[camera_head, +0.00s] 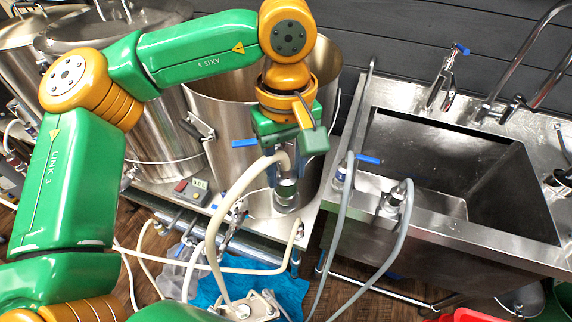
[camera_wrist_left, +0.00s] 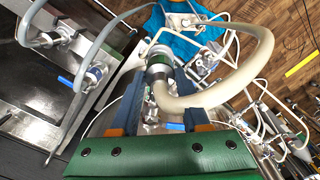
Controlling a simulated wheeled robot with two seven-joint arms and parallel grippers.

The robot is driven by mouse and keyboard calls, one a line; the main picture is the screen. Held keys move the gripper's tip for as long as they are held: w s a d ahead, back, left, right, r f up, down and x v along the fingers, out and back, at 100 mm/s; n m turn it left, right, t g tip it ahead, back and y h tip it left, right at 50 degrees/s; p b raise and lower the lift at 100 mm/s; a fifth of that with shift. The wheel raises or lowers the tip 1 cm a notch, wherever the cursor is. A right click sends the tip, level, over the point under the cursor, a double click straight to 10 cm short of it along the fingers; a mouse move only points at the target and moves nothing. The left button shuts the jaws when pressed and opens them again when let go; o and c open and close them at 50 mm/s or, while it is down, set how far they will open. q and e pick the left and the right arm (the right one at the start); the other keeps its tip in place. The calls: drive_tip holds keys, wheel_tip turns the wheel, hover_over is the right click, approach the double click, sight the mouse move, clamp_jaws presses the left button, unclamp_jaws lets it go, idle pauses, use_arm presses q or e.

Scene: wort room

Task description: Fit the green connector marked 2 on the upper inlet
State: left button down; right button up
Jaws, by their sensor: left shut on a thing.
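My left gripper (camera_head: 286,168) is shut on the end of a thick cream hose (camera_head: 228,200), in front of a large steel kettle (camera_head: 230,125). A connector with a green band (camera_head: 287,185) is at that hose end, pointing down. A silver fitting (camera_head: 288,198) shows directly below it; I cannot tell whether they are joined or only lined up. In the left wrist view the connector (camera_wrist_left: 159,62) shows beyond my blue fingers (camera_wrist_left: 160,108), with the hose curving away right. The mark 2 is not readable, and I cannot make out which fitting is the upper inlet. My right gripper is not in view.
Right of the kettle stands a steel sink (camera_head: 450,185) with two grey hoses (camera_head: 345,205) on fittings at its near-left rim. A small control box (camera_head: 190,190) sits on the stand. Cream hoses and a blue cloth (camera_head: 275,290) lie low in front.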

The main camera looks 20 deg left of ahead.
use_arm(q)
drive_tip(key=shift+f+b, duration=0.45)
drive_tip(key=shift+f, duration=0.15)
drive_tip(key=shift+c, duration=1.5)
unclamp_jaws()
drive_tip(key=shift+s+r, duration=0.1)
drive_tip(key=shift+r, duration=3.55)
drive_tip(key=shift+f, duration=0.1)
